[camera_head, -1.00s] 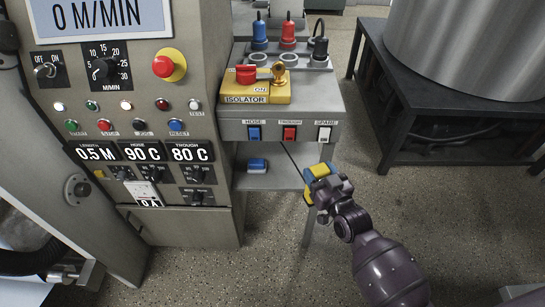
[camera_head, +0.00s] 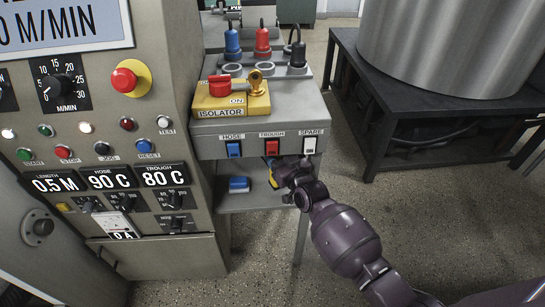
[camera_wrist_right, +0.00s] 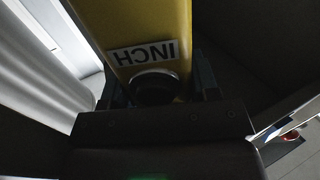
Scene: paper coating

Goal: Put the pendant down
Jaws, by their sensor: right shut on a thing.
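The pendant is a yellow box with an "INCH" label and a dark round button, seen close up in the right wrist view (camera_wrist_right: 150,25). My right gripper (camera_wrist_right: 155,88) is shut on its button end. In the head view my right gripper (camera_head: 284,173) is just below the switch box, under the trough and spare switches. Only a small yellow piece of the pendant (camera_head: 272,181) shows there, at the gripper's left; the rest is hidden. A grey lower shelf (camera_head: 255,202) lies below and left of the gripper. My left gripper is not in view.
A blue block (camera_head: 238,184) sits on the lower shelf. The switch box (camera_head: 215,145) overhangs it and carries a yellow isolator (camera_head: 232,101). The control cabinet (camera_head: 150,262) stands at the left. A dark table (camera_head: 400,95) bears a metal drum at the right.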

